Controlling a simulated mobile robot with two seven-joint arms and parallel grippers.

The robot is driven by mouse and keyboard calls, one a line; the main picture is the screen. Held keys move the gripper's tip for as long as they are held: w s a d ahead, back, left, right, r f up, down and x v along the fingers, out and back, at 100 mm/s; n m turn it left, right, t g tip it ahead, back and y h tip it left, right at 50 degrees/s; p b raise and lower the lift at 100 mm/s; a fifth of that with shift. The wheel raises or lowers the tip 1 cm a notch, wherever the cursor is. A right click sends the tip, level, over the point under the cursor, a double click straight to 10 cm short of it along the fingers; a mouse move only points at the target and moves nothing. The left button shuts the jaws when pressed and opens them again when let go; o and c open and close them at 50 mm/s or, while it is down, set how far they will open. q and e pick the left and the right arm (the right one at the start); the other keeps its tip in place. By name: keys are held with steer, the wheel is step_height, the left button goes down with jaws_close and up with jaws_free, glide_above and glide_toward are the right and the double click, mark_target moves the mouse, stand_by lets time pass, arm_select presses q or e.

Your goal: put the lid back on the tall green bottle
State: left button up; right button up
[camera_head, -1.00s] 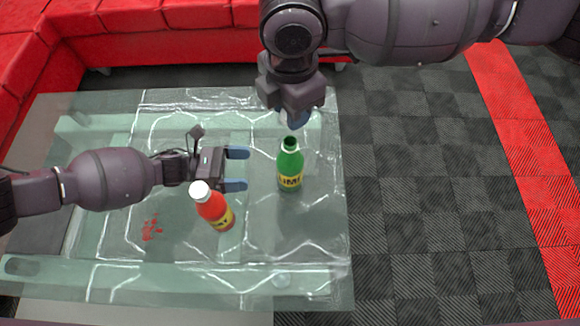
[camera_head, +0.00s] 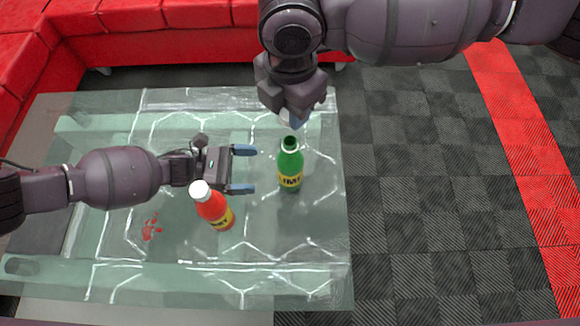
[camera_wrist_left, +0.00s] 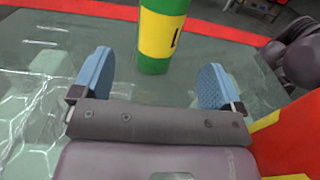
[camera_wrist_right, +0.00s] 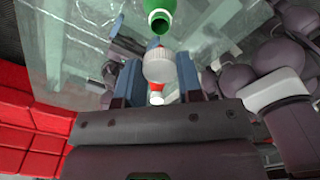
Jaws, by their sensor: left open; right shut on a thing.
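The tall green bottle (camera_head: 290,166) stands upright and uncapped on the glass table, its dark mouth showing; its yellow label shows in the left wrist view (camera_wrist_left: 163,35). My right gripper (camera_head: 296,122) is just above and behind the mouth. In the right wrist view it is shut on a white ribbed lid (camera_wrist_right: 159,66), apart from the open green neck (camera_wrist_right: 160,20). The head view does not clearly show the lid. My left gripper (camera_head: 242,169) is open and empty, low to the left of the green bottle, its fingers pointing at the bottle and apart from it.
A red bottle (camera_head: 213,208) with a white cap stands close beside my left gripper, in front of it. The glass table (camera_head: 200,285) has a red mark (camera_head: 151,228). A red sofa (camera_head: 150,15) lies behind. The table's right side is clear.

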mark_target(290, 169)
arm_select(q)
steer(key=d, duration=1)
steer(key=c, duration=1.4)
steer(key=shift+o, duration=0.2)
arm_select(e)
steer(key=shift+f, duration=2.5)
